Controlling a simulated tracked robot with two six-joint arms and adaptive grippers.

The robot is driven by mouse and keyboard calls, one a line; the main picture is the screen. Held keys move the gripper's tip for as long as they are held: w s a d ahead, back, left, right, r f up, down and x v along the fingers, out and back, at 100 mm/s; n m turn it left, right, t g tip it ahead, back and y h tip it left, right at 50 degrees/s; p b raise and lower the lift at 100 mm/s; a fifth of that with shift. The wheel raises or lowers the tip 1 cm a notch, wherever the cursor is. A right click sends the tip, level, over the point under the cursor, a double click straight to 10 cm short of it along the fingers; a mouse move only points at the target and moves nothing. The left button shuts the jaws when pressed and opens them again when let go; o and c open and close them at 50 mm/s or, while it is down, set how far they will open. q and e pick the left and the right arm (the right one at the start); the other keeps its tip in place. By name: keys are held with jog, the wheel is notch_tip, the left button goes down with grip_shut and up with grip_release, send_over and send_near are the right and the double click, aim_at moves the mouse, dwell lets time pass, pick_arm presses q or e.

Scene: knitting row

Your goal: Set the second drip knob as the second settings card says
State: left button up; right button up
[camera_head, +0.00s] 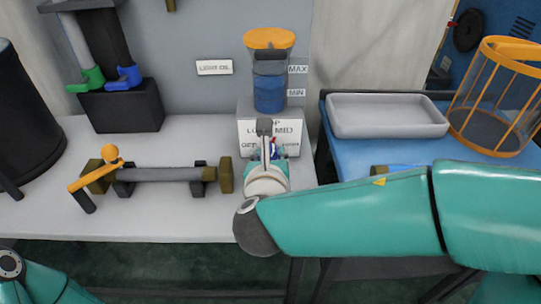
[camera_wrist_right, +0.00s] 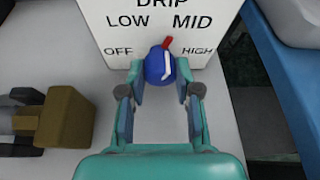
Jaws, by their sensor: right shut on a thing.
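The blue drip knob (camera_wrist_right: 158,68) sits low on the front of a white dial panel (camera_wrist_right: 95,12) in the right wrist view. Its red pointer (camera_wrist_right: 168,43) points up and slightly right, between LOW and MID. OFF is at the left and HIGH at the right. My right gripper (camera_wrist_right: 163,80) is shut on the knob, one finger on each side. In the head view my right arm and gripper (camera_head: 269,151) cover most of the knob and part of the panel. I cannot make out a settings card for it. My left gripper is out of view.
A blue-filled container (camera_head: 270,88) with an orange lid stands above the panel, beside MAX and MIN labels. A grey bar assembly with an orange crank (camera_head: 95,170) lies to the left. A white tray (camera_head: 387,131) and orange basket (camera_head: 492,83) stand on the blue table at right.

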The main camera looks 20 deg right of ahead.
jog(key=shift+f+m+y+b, duration=0.15)
jog(key=shift+m+y+b, duration=0.15)
jog(key=shift+m+b, duration=0.35)
grip_shut()
jog(key=o, duration=1.1)
grip_release()
jog(key=shift+c, duration=0.2)
jog(key=shift+s+r, duration=0.1)
jog(key=shift+r, duration=0.1)
jog(key=v, duration=0.7)
jog(key=shift+s, duration=0.15)
jog(key=shift+s, duration=0.1)
